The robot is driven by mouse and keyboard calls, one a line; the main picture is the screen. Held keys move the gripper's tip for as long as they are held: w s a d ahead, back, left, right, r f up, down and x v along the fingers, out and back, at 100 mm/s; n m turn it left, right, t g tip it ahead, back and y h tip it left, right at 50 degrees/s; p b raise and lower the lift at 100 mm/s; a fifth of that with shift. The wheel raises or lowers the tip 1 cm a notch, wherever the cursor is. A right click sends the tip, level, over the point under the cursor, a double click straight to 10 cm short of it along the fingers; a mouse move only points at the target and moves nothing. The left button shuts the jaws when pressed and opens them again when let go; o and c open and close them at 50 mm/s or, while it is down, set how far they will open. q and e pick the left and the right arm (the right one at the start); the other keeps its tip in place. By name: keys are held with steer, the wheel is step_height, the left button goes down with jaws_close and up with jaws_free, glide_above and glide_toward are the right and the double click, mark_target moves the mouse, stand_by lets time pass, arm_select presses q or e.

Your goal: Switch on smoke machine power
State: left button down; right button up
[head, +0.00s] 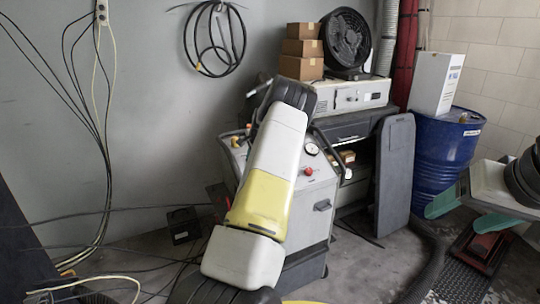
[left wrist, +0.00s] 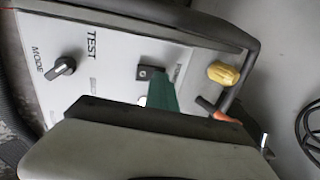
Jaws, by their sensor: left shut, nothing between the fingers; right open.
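The smoke machine (head: 305,205) looks to be the grey wheeled unit by the wall, with a sloped control panel, a gauge and a red button. In the left wrist view its panel (left wrist: 105,62) carries a dark switch (left wrist: 151,72) with lettering beside it. My left gripper (left wrist: 163,92) shows as green fingers, shut and empty. Its tip is at the lower edge of the switch; I cannot tell if it touches. In the head view my left arm hides this gripper and part of the panel. My right gripper (head: 462,214) is open and empty at the right.
The panel also has a black MODE knob (left wrist: 62,67) and a yellow knob (left wrist: 223,74). A black handle rail (left wrist: 238,88) runs along its side. A blue drum (head: 440,155) and a dark grey panel (head: 396,175) stand to the right. Cables lie on the floor at left.

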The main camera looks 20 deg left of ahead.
arm_select(q)
steer(key=shift+s+f, duration=0.1)
steer(key=shift+f, duration=0.05)
steer(key=shift+s+d+f, duration=0.1)
steer(key=shift+s+d, duration=0.35)
steer(key=shift+d, duration=0.15)
steer(key=w+a+r+v, duration=0.1)
steer(key=a+v, duration=0.1)
steer(key=v, duration=1.1)
steer(key=shift+w+r, duration=0.25)
steer(key=shift+r, duration=0.4)
steer(key=shift+d, duration=0.1)
